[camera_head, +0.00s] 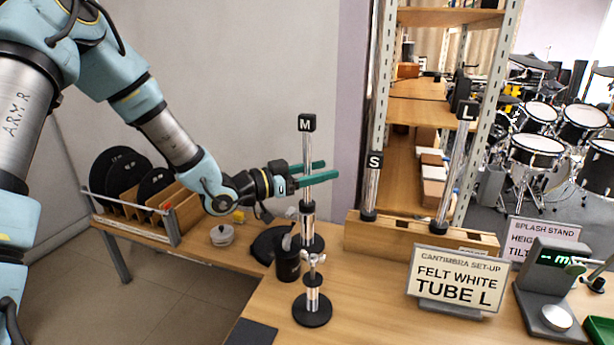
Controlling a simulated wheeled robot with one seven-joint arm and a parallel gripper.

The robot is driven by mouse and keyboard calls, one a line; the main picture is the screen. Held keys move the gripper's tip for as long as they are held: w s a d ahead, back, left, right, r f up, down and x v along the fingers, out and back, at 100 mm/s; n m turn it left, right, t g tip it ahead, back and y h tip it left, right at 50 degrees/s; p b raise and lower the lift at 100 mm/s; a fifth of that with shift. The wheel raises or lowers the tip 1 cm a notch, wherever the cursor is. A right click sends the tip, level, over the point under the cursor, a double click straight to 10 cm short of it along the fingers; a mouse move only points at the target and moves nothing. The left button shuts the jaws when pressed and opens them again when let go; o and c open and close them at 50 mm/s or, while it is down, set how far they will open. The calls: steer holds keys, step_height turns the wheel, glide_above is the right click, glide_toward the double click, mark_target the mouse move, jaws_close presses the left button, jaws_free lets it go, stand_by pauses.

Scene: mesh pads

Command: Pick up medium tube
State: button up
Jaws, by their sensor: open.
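The medium tube (307,148) is a slim silver tube with a black cap marked M. It stands upright on a stand with a round black base (312,314) and a wing nut, at the front middle of the table. My gripper (322,171) comes in from the left with two green fingers, level and open. The fingers appear to lie on either side of the tube, below its cap. Whether either finger touches it, I cannot tell.
Tubes S (371,190) and L (455,170) stand in a wooden block (400,239) to the right. A sign (458,278) reads "FELT WHITE TUBE L". A black cup (287,265) is close left of the stand. A digital gauge (550,290) sits far right.

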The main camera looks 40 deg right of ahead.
steer(key=shift+c, duration=0.2)
jaws_close()
stand_by(1.1)
